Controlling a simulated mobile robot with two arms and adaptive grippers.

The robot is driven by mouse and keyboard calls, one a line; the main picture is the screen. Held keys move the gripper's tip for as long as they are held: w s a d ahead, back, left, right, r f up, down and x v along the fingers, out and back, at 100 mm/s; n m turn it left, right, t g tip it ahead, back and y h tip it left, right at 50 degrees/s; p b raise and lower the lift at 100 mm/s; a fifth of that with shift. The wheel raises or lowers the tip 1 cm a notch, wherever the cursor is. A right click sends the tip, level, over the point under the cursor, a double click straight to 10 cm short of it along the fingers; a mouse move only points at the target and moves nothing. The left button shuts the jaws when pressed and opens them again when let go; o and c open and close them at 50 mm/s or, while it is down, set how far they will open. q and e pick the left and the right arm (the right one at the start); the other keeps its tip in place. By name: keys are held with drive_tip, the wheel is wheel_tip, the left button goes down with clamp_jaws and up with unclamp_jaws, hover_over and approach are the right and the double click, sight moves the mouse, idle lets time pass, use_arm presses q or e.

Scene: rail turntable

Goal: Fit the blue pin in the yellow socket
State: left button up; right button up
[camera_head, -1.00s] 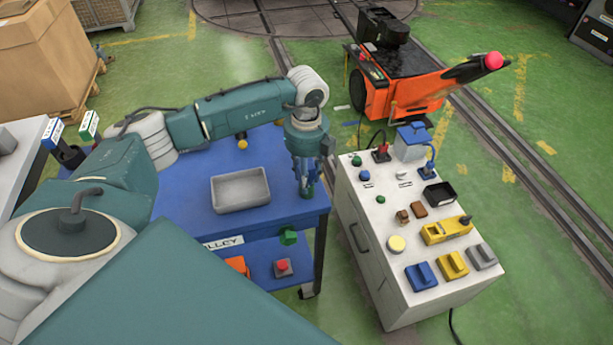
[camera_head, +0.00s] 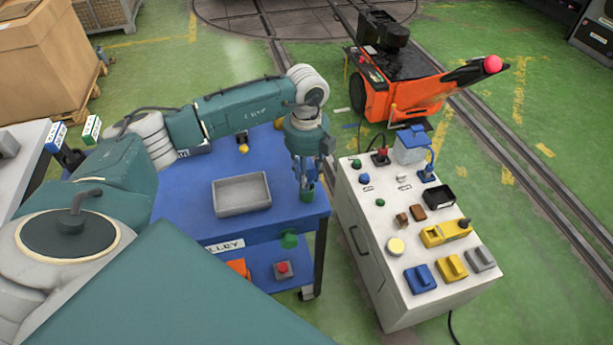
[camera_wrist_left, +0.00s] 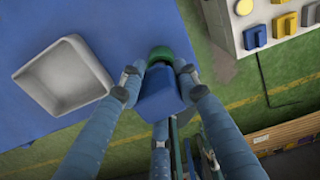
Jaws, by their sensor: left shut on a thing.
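My left gripper (camera_head: 307,192) is over the right part of the blue trolley top. In the left wrist view its fingers (camera_wrist_left: 160,82) are shut on a blue block-like piece (camera_wrist_left: 158,95), which I take for the blue pin. A green rounded part (camera_wrist_left: 160,54) shows just beyond it; I cannot tell whether it belongs to it. On the white cabinet, a yellow housing (camera_head: 440,234) with a dark knob and a yellow block (camera_head: 452,267) show. I cannot tell which, if either, is the yellow socket. My right gripper is out of view.
A grey tray (camera_head: 242,205) sits on the trolley (camera_head: 205,178), left of the gripper. The white cabinet (camera_head: 375,225) stands across a narrow gap. An orange cart (camera_head: 400,105) stands behind.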

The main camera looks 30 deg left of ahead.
use_arm(q)
drive_tip(key=shift+r+p, duration=1.5)
drive_tip(key=shift+r, duration=0.95)
drive_tip(key=shift+w, duration=0.1)
drive_tip(key=shift+r+p, duration=1.65)
drive_tip(key=shift+r, duration=0.9)
